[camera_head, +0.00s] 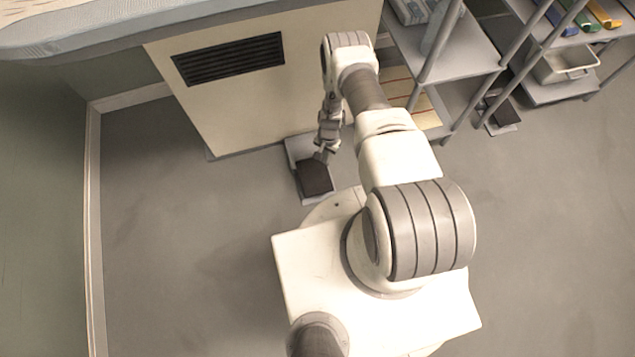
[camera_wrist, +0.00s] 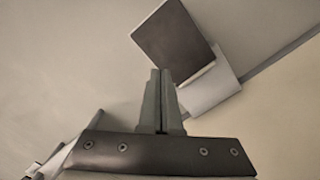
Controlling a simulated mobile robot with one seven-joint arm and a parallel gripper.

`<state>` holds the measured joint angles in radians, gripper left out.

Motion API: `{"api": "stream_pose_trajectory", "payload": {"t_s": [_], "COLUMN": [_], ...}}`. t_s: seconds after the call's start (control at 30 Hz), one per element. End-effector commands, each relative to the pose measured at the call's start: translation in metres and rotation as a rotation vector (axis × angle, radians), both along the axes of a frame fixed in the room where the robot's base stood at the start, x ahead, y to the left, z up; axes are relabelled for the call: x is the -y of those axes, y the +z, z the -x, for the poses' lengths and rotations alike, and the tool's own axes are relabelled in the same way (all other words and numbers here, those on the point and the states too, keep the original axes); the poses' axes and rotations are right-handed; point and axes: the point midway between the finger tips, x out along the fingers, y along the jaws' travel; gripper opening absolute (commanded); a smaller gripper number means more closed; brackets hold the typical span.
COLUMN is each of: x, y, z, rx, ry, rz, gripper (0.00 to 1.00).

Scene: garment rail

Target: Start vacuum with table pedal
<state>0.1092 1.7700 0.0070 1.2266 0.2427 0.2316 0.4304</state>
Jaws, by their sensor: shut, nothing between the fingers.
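The table pedal (camera_head: 315,178) is a dark plate on a light grey base on the floor, in front of the cream cabinet panel under the table (camera_head: 180,25). In the wrist view the dark pedal plate (camera_wrist: 173,42) and its grey base (camera_wrist: 210,90) lie beyond the fingertips. My gripper (camera_head: 321,156) points down at the pedal, its tips over the plate's far end in the head view. The fingers (camera_wrist: 160,75) are shut together with nothing between them. I cannot tell whether the tips touch the pedal.
The cream panel with a dark vent (camera_head: 230,59) stands close behind the pedal. A metal shelf rack (camera_head: 465,50) stands to the right, with another dark pedal-like item (camera_head: 499,112) on the floor by it. The floor (camera_head: 180,230) to the left is clear.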

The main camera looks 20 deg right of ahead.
Motion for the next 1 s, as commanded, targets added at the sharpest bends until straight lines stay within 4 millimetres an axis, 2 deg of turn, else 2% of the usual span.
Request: {"api": "stream_pose_trajectory", "payload": {"t_s": [0.03, 0.1, 0.23, 1.0], "x": [0.001, 0.001, 0.002, 0.002], "y": [0.012, 0.021, 0.029, 0.031], "z": [-0.001, -0.002, -0.002, -0.001], "rx": [0.0, 0.001, -0.001, -0.001], "ry": [-0.001, -0.001, -0.001, -0.001], "rz": [0.0, -0.001, -0.001, -0.001], "gripper": [0.0, 0.0, 0.0, 0.0]}}
